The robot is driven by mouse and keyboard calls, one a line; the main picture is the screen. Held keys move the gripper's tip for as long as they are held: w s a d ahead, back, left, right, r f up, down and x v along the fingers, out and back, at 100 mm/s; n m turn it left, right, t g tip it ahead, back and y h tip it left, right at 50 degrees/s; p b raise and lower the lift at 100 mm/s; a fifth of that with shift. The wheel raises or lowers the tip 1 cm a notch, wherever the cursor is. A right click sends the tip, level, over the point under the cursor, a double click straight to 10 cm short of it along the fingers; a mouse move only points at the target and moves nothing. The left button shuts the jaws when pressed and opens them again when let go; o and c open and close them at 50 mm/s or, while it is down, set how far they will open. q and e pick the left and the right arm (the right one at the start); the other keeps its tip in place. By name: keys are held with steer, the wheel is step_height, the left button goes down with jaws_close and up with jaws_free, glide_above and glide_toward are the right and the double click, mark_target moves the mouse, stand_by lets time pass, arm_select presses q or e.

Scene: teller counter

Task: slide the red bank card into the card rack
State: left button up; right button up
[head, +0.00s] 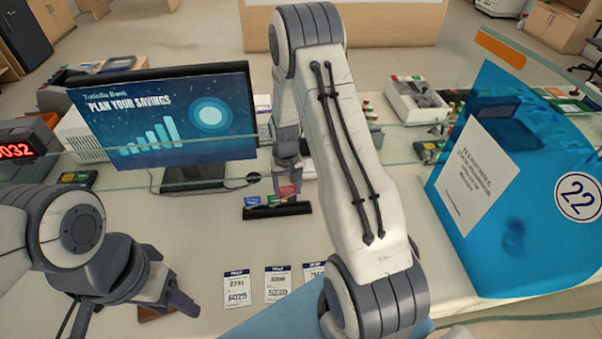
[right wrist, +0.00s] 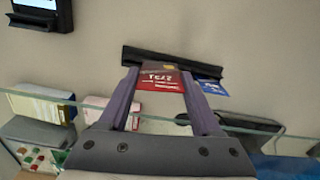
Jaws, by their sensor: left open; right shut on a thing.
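The red bank card (right wrist: 160,82) is held between the two fingers of my right gripper (right wrist: 163,97) in the right wrist view. In the head view the red card (head: 288,191) shows just above the black card rack (head: 290,210), below my right gripper (head: 287,178). The rack (right wrist: 150,57) lies directly beyond the card's far edge in the wrist view; I cannot tell whether that edge is inside a slot. A blue card (head: 252,201) and a green card (head: 273,200) stand in the rack. My left gripper (head: 178,300) is open, low at the left, away from the rack.
A monitor (head: 165,120) stands behind the rack to the left. A glass screen (head: 400,142) crosses the counter, with a blue panel (head: 520,190) at the right. Several printed tickets (head: 278,284) lie in front. The counter between rack and tickets is clear.

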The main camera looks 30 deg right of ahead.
steer(key=w+d+m, duration=0.1)
steer(key=w+d, duration=0.1)
steer(key=d, duration=0.3)
steer(key=shift+s+a+f+b, duration=0.15)
steer(key=shift+f+b, duration=1.05)
steer(key=shift+f, duration=0.6)
steer(key=shift+s+f+b, duration=0.15)
steer(key=shift+f+b, duration=1.05)
steer(key=shift+f, duration=0.6)
steer(key=o, duration=1.5)
step_height(320, 180, up, 7)
steer(key=p, duration=0.5)
